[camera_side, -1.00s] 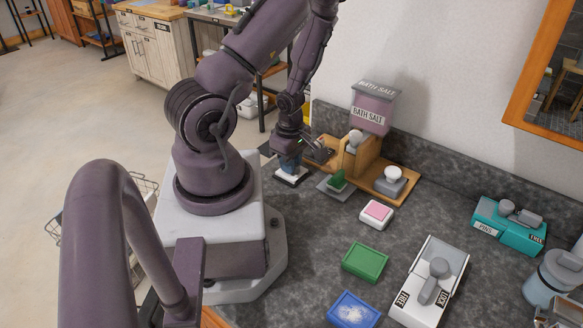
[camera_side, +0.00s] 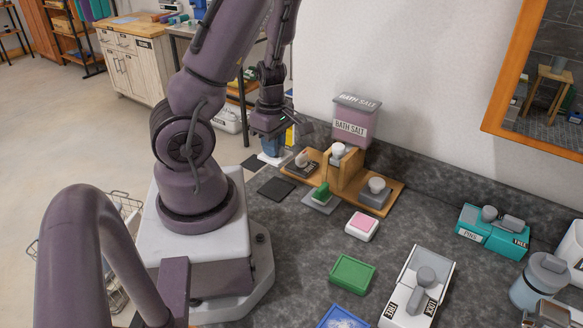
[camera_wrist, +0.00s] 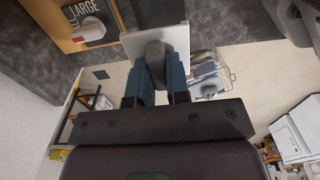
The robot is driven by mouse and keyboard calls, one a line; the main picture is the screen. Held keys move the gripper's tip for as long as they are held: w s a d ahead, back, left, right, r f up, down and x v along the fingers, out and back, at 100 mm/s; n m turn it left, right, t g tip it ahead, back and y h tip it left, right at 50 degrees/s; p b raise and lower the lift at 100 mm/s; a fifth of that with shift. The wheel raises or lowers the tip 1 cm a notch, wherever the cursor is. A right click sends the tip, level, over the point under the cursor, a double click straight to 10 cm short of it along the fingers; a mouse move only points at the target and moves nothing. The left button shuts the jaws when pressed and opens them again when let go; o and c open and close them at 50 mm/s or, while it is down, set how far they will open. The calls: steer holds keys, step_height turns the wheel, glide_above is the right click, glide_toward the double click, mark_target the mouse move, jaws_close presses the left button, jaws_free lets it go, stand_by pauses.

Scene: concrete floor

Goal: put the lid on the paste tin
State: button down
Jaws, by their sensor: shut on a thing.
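My gripper (camera_side: 268,130) is shut on the dark grey knob of a pale square lid (camera_side: 274,159). The wrist view shows the blue fingers (camera_wrist: 161,85) on either side of the knob, with the lid plate (camera_wrist: 133,42) beyond them. In the side view the lid hangs near the far left of the counter, apart from the tins. A white tin with a pink filling (camera_side: 361,226) stands right of it. A green tin (camera_side: 352,274) and a blue tin with a white filling (camera_side: 343,319) are nearer the camera. No label shows which is the paste tin.
A wooden rack (camera_side: 347,174) holds several knobbed pieces, with a bath salt box (camera_side: 356,120) behind. The wall runs behind.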

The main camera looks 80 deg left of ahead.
mark_target(364, 221)
steer(key=shift+w+d+r, duration=0.2)
steer(key=shift+w, duration=0.05)
steer(key=w+d+m, duration=0.2)
steer(key=w, duration=0.1)
steer(key=w+d+m, duration=0.4)
steer(key=w, duration=0.1)
steer(key=shift+w+d+f, duration=0.1)
steer(key=shift+w+d, duration=0.15)
steer(key=shift+w, duration=0.1)
steer(key=w+d+m, duration=0.8)
steer(key=d+m, duration=0.2)
steer(key=m, duration=0.1)
steer(key=shift+m, duration=0.5)
steer(key=shift+a+f, duration=0.1)
steer(key=shift+f, duration=3.6)
steer(key=shift+f, duration=0.3)
steer(key=c, duration=1.1)
jaws_free()
